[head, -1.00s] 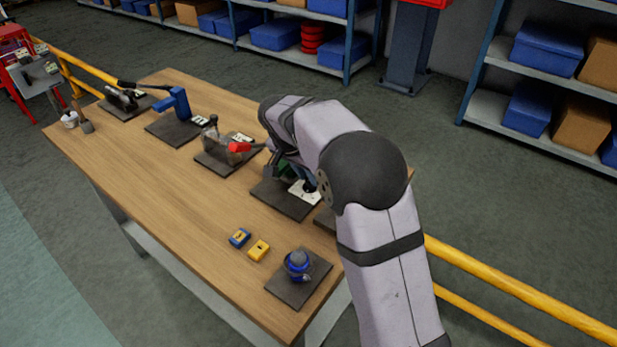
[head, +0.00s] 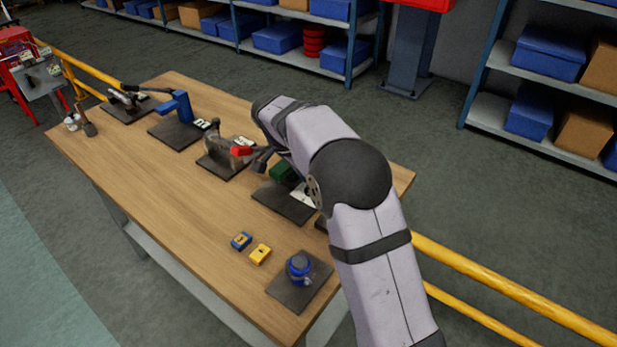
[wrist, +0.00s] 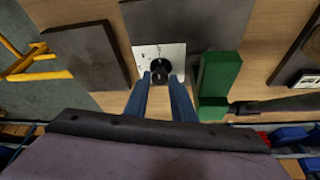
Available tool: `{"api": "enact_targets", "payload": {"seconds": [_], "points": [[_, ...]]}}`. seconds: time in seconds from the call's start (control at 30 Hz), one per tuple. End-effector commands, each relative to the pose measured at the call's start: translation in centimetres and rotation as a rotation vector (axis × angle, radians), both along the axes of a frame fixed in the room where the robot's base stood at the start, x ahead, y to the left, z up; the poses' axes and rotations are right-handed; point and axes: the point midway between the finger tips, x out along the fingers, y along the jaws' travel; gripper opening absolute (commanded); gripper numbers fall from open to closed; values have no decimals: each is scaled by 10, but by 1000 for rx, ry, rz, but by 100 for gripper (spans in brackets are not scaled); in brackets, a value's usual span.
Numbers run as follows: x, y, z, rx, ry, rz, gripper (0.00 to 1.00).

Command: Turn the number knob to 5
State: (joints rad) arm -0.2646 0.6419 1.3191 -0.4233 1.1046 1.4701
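The number knob (wrist: 161,66) is black and round, on a white plate (wrist: 172,50) at the upper middle of the wrist view. Any numbers on the plate are too small to read. In the head view the white plate (head: 301,194) shows partly beside my arm, and the knob cannot be made out. My gripper (wrist: 162,80) has two blue-grey fingers, spread apart with nothing between them along their length. Their tips point toward the knob and overlap its lower sides in the wrist view. I cannot tell whether they touch it.
A green block (wrist: 219,75) stands just right of the knob plate, with a dark bar below it.

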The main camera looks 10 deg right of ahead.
Motion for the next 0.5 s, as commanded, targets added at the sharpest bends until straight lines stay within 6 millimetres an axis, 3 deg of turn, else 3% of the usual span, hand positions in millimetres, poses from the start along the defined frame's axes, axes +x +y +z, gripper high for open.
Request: {"api": "enact_targets", "payload": {"seconds": [0.07,0.5], "points": [[0,0,0,0,-1,0,40],[-1,3,7,0,-1,3,40]]}}
